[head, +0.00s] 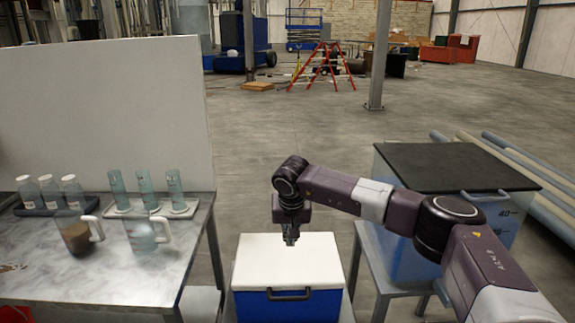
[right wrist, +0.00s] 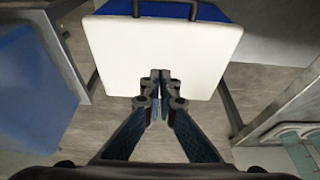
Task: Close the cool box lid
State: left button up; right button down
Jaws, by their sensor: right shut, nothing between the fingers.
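The cool box (head: 287,304) is blue with a dark handle on its front and stands between the two tables. Its white lid (head: 290,262) lies flat on top and looks closed. The lid also fills the upper middle of the right wrist view (right wrist: 165,58), with the blue front and handle at the top edge. My right gripper (head: 290,240) points down over the far part of the lid, its fingers shut and empty. In the right wrist view the fingertips (right wrist: 160,76) overlap the lid's edge; I cannot tell whether they touch it. My left gripper is not in view.
A marble-topped table (head: 130,275) at left holds bottles, cylinders in a rack, and two jugs (head: 75,235) (head: 145,235). A blue tank with a black lid (head: 450,165) stands on a stand at right, close to my right arm. Pipes lie beyond it.

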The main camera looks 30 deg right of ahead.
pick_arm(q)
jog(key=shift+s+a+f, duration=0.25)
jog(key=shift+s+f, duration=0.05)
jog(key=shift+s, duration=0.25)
pick_arm(e)
jog(key=shift+s+a+f, duration=0.25)
jog(key=shift+s+f, duration=0.25)
jog(key=shift+f, duration=0.35)
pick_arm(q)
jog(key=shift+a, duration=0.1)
pick_arm(e)
jog(key=shift+r, duration=0.1)
